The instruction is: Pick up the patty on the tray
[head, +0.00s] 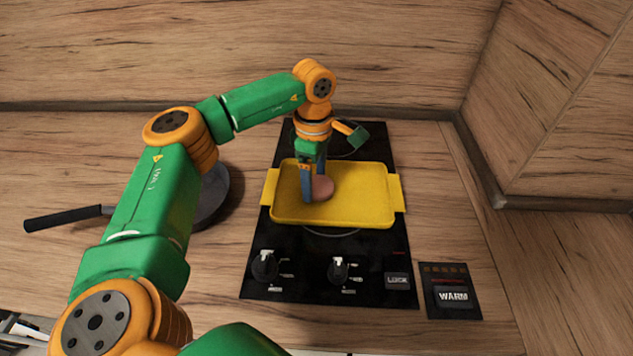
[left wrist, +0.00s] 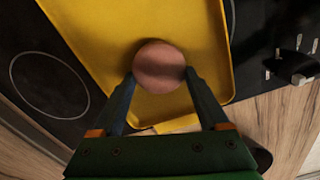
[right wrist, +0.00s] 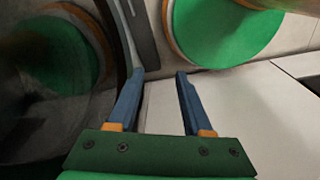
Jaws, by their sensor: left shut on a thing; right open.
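The patty (head: 322,188) is a round pinkish-brown disc on the yellow tray (head: 360,208), left of the tray's middle. My left gripper (head: 308,197) reaches down over the tray and is shut on the patty. In the left wrist view the patty (left wrist: 159,67) sits between the two blue fingertips (left wrist: 159,78), with the yellow tray (left wrist: 105,25) beneath. I cannot tell whether the patty is clear of the tray floor. My right gripper (right wrist: 160,73) is open and empty in the right wrist view; the head view does not show its fingers.
The tray lies on a black cooktop (head: 300,283) with knobs at its front. A dark frying pan (head: 212,200) stands on the counter to the left, partly behind my left arm. A WARM panel (head: 452,296) is at the right. Wooden walls close off the back and right.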

